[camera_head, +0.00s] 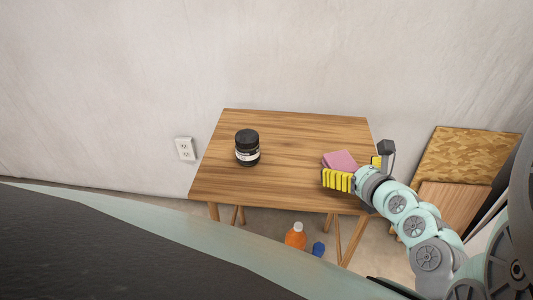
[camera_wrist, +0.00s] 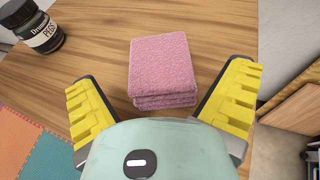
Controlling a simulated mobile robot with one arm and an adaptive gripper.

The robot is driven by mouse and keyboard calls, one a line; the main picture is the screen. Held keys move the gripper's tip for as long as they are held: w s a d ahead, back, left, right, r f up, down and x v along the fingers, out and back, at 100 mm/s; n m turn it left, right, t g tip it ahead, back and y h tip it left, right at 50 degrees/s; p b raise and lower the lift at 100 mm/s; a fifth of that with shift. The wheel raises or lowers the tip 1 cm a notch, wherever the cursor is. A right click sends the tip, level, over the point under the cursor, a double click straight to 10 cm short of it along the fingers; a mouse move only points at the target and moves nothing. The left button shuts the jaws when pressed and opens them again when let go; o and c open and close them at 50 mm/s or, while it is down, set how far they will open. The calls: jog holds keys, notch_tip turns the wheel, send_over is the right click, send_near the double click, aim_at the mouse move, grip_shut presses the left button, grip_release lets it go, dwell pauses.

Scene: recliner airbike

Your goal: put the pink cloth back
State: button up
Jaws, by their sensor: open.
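The pink cloth (camera_wrist: 161,66) is a folded, layered stack lying on the wooden table (camera_head: 290,133). In the head view the pink cloth (camera_head: 341,159) is near the table's right front part, partly hidden by my gripper. My gripper (camera_head: 357,172) is at that front right edge of the table. In the wrist view the yellow fingers of my gripper (camera_wrist: 165,105) are spread wide, one on each side of the cloth's near end. A gap of table shows between each finger and the cloth, and nothing is held.
A dark jar (camera_head: 247,148) with a white label stands left of the cloth on the table. An orange bottle (camera_head: 296,236) and a small blue object (camera_head: 318,249) are on the floor below. Wooden boards (camera_head: 462,158) lean at the right. The table's middle is clear.

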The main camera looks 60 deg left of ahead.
jog(key=v, duration=0.8)
jog(key=shift+d+r+p, duration=0.15)
jog(key=shift+d+p, duration=0.2)
jog(key=shift+p+v, duration=0.4)
jog(key=shift+v, duration=1.2)
jog(key=shift+s, duration=0.1)
jog(key=shift+r, duration=0.1)
